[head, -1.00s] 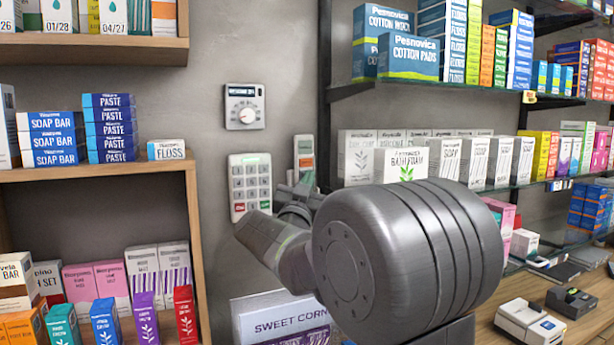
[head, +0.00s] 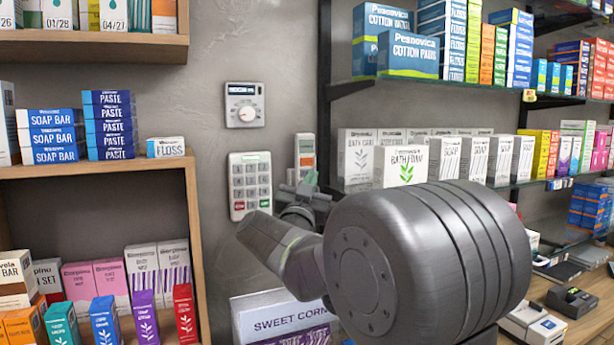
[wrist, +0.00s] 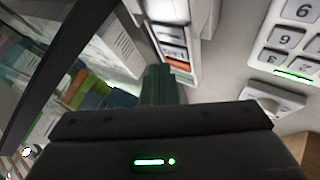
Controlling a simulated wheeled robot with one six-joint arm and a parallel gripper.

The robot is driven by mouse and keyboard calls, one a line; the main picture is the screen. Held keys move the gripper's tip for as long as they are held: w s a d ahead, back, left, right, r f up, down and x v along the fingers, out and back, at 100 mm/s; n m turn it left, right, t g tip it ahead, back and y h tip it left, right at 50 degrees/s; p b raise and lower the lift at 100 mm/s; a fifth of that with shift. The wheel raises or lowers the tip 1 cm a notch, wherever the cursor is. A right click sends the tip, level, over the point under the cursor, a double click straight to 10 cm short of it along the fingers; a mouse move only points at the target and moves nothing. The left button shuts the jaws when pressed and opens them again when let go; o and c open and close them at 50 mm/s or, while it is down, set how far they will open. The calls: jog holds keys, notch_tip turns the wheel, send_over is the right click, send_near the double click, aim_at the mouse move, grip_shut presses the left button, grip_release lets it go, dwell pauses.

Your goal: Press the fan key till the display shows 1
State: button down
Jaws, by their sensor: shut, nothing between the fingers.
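A narrow white wall unit with an orange band (head: 305,150) hangs right of the keypad in the head view. In the wrist view the same kind of narrow unit (wrist: 172,38) shows grey and orange bands, beyond the fingers. No key marked fan and no display figure can be read on it. My gripper (head: 305,188) is shut and empty, in front of this unit's lower end. Its dark fingers (wrist: 160,85) point towards the unit in the wrist view and cover part of what lies below it. I cannot tell whether they touch anything.
A white number keypad (head: 250,185) and a dial unit with a small display (head: 244,105) are on the wall to the left. The keypad also shows in the wrist view (wrist: 290,40). Wooden shelves (head: 100,172) stand left; stocked glass shelves (head: 450,90) stand right.

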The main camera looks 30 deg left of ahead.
jog(key=s+d+b, duration=0.1)
jog(key=s+d, duration=0.2)
jog(key=shift+s+d, duration=0.1)
jog(key=shift+d, duration=0.25)
dwell(0.3)
dwell(0.4)
